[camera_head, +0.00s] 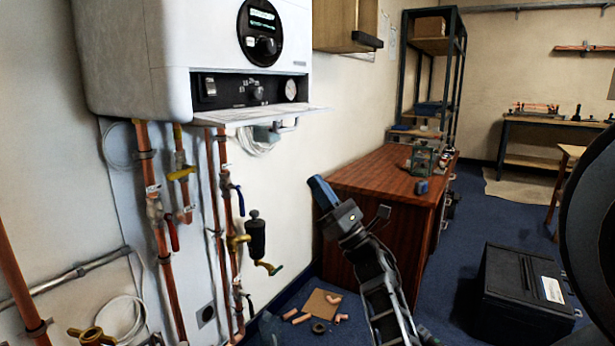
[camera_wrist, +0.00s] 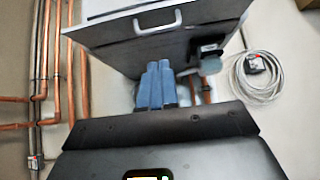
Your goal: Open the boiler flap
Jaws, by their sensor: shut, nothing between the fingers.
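The white boiler (camera_head: 200,55) hangs on the wall at the upper left of the head view. Its flap (camera_head: 265,116) is folded down and juts out about level below the exposed dark control panel (camera_head: 250,90). A pale handle (camera_head: 287,127) shows under the flap's outer edge.
Copper pipes (camera_head: 160,225) with valves run down the wall under the boiler. A wooden cabinet (camera_head: 375,190) stands right of my gripper. A black case (camera_head: 525,290) and copper fittings on cardboard (camera_head: 322,303) lie on the floor. A coiled cable (camera_wrist: 258,75) hangs on the wall.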

